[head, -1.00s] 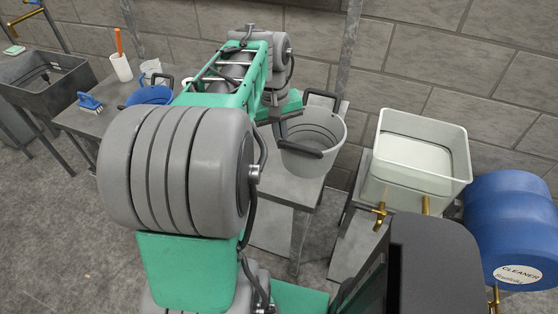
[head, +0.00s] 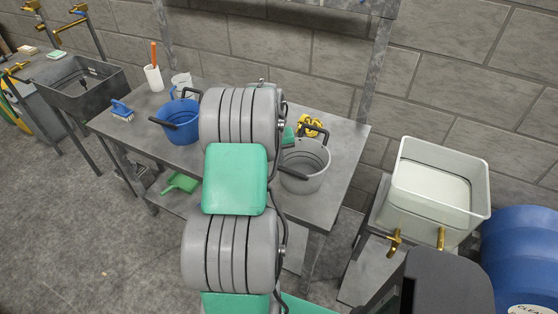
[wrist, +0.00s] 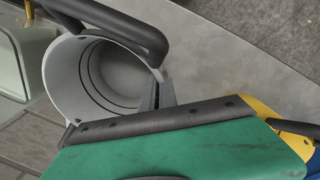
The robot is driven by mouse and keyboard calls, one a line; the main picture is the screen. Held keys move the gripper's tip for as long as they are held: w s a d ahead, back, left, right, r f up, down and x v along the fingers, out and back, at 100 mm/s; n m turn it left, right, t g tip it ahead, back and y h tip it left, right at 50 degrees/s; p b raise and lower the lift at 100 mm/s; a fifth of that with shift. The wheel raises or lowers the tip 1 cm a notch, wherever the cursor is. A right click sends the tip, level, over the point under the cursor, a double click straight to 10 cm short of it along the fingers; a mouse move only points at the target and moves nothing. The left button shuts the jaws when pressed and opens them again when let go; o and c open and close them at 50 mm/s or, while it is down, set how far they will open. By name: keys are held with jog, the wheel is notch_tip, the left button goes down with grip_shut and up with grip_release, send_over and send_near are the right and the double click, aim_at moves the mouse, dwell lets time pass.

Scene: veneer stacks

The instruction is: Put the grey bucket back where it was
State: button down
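The grey bucket (head: 303,168) is upright at the right end of the grey table (head: 345,150); I cannot tell whether its base touches the top. Its dark handle (head: 313,128) shows at its far side. In the wrist view the bucket (wrist: 75,80) is at the left, its inside empty. The dark fingertips of my gripper (wrist: 158,95) are close together at the bucket's rim and look closed on it. In the head view my arm hides most of the gripper; only a bit of green shows beside the bucket.
A yellow object (head: 310,124) lies behind the grey bucket. A white basin (head: 440,215) and blue drum (head: 525,255) are at the right.

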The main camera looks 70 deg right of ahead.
jog(key=c, duration=2.1)
grip_release()
jog(key=shift+f, duration=0.1)
jog(key=o, duration=0.4)
notch_tip(320, 180, up, 12)
jog(key=w+b, duration=0.1)
jog(key=b, duration=0.1)
jog(key=w+a+r+n+t+h, duration=0.1)
jog(key=w+a+r+n, duration=0.2)
jog(key=w+a, duration=0.7)
jog(key=w+a+r+n+t, duration=0.1)
jog(key=w+a+r+n, duration=0.1)
jog(key=w+a, duration=0.7)
jog(key=s+a+n+t, duration=0.1)
jog(key=a+n, duration=0.1)
jog(key=a, duration=0.8)
jog(key=s+a+f+n+t+y, duration=0.1)
jog(key=a+n, duration=0.1)
jog(key=a, duration=0.8)
jog(key=s+a+f+n, duration=0.1)
jog(key=s+a+n, duration=0.1)
jog(key=a, duration=0.8)
jog(key=shift+a+f+n+t+y, duration=0.2)
jog(key=shift+a+n+t+y, duration=0.1)
jog(key=shift+a+n+t, duration=0.15)
